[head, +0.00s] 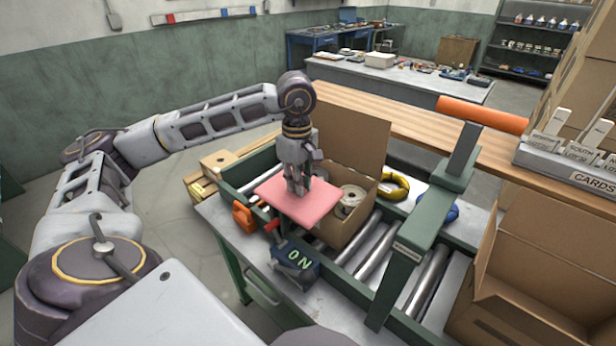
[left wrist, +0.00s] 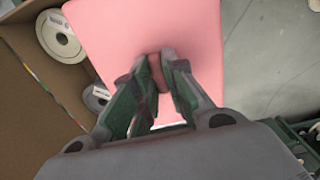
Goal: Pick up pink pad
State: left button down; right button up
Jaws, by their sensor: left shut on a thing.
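The pink pad (head: 292,206) is a flat, roughly square sheet, held level at the near left side of an open cardboard box. My left gripper (head: 298,186) points down and is shut on the pad, pinching a raised bit near its middle. In the left wrist view the pad (left wrist: 130,35) fills the centre, with the fingertips (left wrist: 158,72) closed on it. The pad covers part of the box opening. Whether the pad touches the box rim cannot be told. My right gripper is not in view.
A green post frame (head: 404,262) crosses the conveyor to the right. A larger open carton (head: 545,265) stands at the right. An ON switch box (head: 296,264) sits in front.

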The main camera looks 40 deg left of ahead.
aim_at(279, 207)
pick_arm(q)
jog(key=s, duration=0.3)
jog(key=shift+s+b, duration=0.15)
jog(key=shift+b, duration=0.15)
jog(key=shift+s+a, duration=0.1)
jog(key=shift+s, duration=1.05)
jog(key=shift+s+b, duration=0.3)
jog(key=shift+s, duration=0.5)
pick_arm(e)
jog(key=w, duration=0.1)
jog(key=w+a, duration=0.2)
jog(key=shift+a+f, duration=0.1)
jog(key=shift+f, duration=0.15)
